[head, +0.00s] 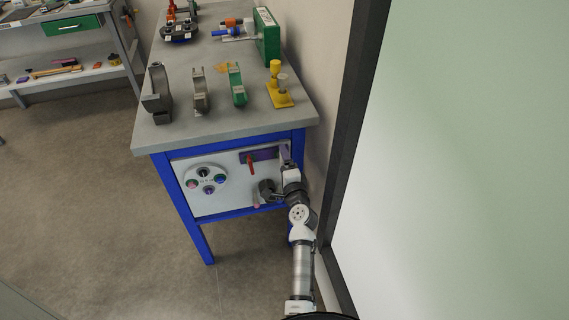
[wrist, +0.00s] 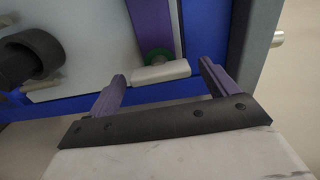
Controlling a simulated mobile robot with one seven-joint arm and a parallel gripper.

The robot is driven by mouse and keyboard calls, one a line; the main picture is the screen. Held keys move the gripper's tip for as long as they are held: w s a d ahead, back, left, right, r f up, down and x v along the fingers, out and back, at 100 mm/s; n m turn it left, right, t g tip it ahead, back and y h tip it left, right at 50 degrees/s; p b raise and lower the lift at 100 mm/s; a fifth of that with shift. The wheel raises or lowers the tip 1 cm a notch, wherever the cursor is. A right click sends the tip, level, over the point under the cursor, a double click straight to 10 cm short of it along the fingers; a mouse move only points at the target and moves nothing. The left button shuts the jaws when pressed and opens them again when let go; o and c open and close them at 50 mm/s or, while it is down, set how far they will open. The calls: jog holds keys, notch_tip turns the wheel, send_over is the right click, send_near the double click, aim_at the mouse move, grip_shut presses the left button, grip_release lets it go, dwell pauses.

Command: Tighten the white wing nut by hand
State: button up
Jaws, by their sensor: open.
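A pale, whitish bar, which looks like the white wing nut (wrist: 161,73), sits in front of a green round part (wrist: 157,56) on a purple strip (wrist: 151,22) in the wrist view. My gripper (wrist: 162,71) is open, with one purple finger to the left of the bar and one to the right. Gaps show on both sides, and neither finger visibly touches it. In the head view my gripper (head: 287,154) is at the right end of the cart's front panel. I cannot make out the wing nut there; my gripper seems to cover it.
The white front panel (head: 222,203) carries a round knob plate (head: 206,180), a red lever (head: 250,163) and a dark cylinder (head: 267,188), left of my gripper. The blue frame (head: 203,236) surrounds it. Clamps stand on the grey top (head: 210,123). A wall is close on the right.

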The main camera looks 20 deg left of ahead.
jog(key=b+v, duration=0.3)
jog(key=v, duration=1.1)
jog(key=shift+w, duration=0.1)
